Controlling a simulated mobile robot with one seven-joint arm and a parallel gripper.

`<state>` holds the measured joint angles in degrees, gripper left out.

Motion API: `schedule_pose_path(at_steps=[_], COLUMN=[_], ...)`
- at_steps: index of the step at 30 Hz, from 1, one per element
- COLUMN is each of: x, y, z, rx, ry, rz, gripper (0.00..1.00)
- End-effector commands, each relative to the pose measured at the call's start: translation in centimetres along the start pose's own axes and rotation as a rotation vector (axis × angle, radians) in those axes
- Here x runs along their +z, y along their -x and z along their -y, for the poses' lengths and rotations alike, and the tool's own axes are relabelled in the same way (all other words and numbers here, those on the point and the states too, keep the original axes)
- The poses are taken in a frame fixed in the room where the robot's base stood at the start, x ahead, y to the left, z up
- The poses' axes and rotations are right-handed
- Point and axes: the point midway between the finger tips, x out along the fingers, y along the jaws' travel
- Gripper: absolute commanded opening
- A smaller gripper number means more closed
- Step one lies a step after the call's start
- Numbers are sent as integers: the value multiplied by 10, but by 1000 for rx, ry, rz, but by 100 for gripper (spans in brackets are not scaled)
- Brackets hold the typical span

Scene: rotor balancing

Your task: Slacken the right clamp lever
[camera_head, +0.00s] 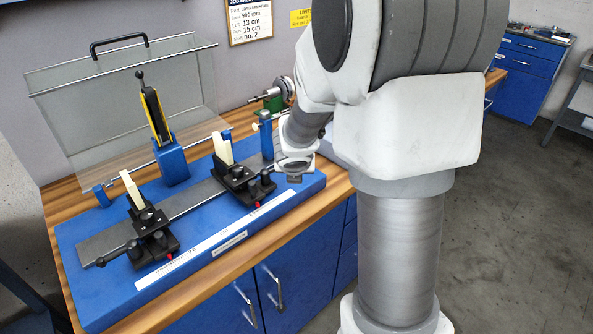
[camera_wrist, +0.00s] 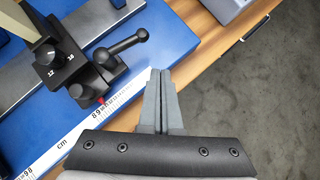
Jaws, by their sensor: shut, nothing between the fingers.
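The right clamp lever (camera_wrist: 124,44) is a black arm with a rounded end. It sticks out from the black right carriage (camera_wrist: 72,66) toward the upper right of the wrist view. In the head view the right carriage (camera_head: 238,182) sits on the grey rail of the blue base, and the lever is small there. My gripper (camera_wrist: 162,72) is shut and empty. Its fingertips are apart from the lever, below and right of its rounded end in the wrist view. In the head view my gripper (camera_head: 294,179) is at the right end of the base, its fingers hardly visible.
The left carriage (camera_head: 147,232) stands farther along the rail (camera_head: 105,243). A white scale strip (camera_head: 228,232) runs along the front of the blue base (camera_head: 85,290). A clear guard (camera_head: 110,95) stands behind. The wooden bench edge (camera_wrist: 235,48) is close to my gripper, with open floor beyond.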

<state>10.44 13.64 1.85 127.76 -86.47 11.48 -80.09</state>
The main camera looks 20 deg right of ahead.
Motion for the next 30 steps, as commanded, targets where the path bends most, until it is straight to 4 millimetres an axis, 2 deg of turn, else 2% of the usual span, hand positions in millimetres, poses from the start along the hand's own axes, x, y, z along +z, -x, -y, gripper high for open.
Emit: schedule_pose_path(at_steps=[1,3,10,16,30], x=[9,10,11,10,10], y=[22,36,70,81,81], z=[6,12,26,31,32], rx=[-1,0,-1,0,0], ry=[-4,-4,-3,-3,-2], rz=[6,5,4,4,3], gripper=[0,0,0,0,0])
